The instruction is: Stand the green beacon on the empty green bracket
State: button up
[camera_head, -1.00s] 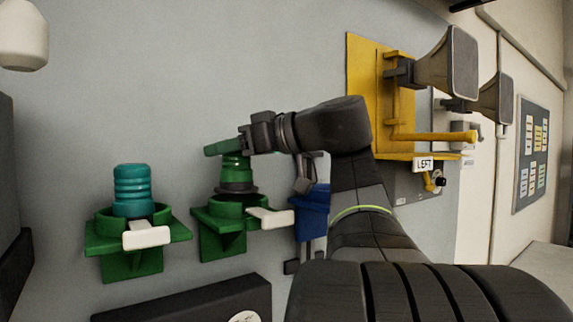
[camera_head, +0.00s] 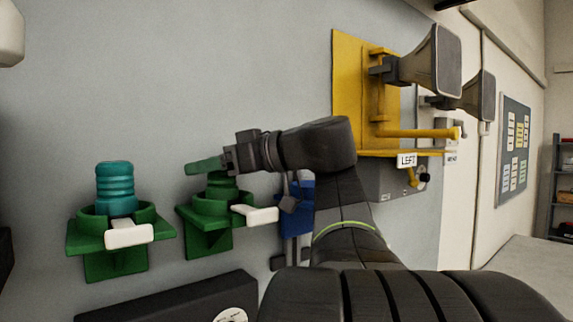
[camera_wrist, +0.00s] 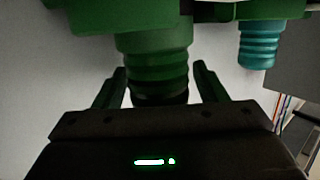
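The green beacon (camera_head: 222,183) is ribbed and upright, with its lower end inside the ring of a green bracket (camera_head: 211,221). Its dark base is hidden there. My gripper (camera_head: 205,165) reaches in from the right at the beacon's upper part. In the wrist view, which looks upside down, the beacon (camera_wrist: 155,60) lies between the two fingers of my gripper (camera_wrist: 158,78). The bracket (camera_wrist: 90,15) fills the top edge there. How fully the beacon is seated is hard to tell.
A teal beacon (camera_head: 115,190) stands in another green bracket (camera_head: 115,262) to the left. White tabs (camera_head: 128,233) stick out in front of both brackets. A blue bracket (camera_head: 296,215) is close behind my arm. A yellow bracket with a horn (camera_head: 432,70) is at right.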

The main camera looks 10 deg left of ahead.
jog(key=shift+r, duration=0.1)
jog(key=shift+d+r, duration=0.1)
jog(key=shift+d, duration=0.15)
jog(key=b+v, duration=0.1)
jog(key=v, duration=1)
jog(key=shift+d, duration=0.25)
jog(key=shift+s, duration=0.1)
dwell(0.7)
